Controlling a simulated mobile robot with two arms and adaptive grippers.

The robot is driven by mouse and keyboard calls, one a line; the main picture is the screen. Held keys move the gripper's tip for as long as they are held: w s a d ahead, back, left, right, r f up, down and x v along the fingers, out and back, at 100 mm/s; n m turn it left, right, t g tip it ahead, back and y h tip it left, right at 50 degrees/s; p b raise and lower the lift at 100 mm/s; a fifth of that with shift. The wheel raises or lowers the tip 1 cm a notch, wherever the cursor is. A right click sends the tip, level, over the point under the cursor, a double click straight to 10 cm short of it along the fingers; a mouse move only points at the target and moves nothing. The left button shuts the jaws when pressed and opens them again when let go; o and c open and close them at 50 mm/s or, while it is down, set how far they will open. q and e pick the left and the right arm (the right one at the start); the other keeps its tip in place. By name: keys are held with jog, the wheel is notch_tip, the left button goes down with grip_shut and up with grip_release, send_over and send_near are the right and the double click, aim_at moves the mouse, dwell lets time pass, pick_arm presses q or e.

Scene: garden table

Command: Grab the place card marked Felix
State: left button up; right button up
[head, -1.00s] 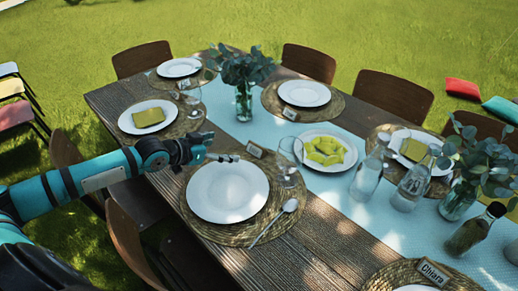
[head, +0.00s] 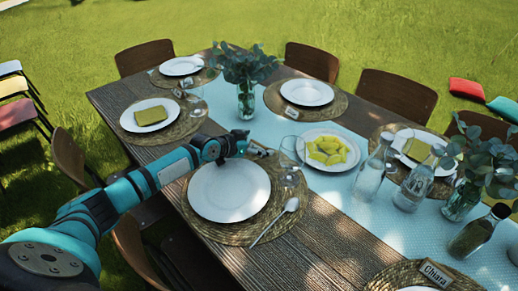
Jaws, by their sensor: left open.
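A small place card (head: 261,150) stands behind the near plate with bare centre (head: 228,190); its writing is too small to read and my gripper partly covers it. My left gripper (head: 248,147) is open, its fingers at the left of this card; I cannot tell whether they touch it. Other small cards stand behind the far-left plate (head: 178,93) and the far-right plate (head: 290,113), also unreadable. A card marked Chiara (head: 434,273) stands at the lower right. I cannot read Felix on any card. My right gripper is not in view.
A wine glass (head: 290,152) stands just right of the near card. A plate of yellow food (head: 328,150), glass bottles (head: 372,172) and a vase of leaves (head: 246,100) stand along the light blue runner (head: 335,195). A spoon (head: 274,220) lies right of the near plate.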

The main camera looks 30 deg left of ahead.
pick_arm(q)
jog(key=shift+w+f, duration=0.1)
jog(key=shift+w, duration=0.05)
jog(key=c, duration=1.2)
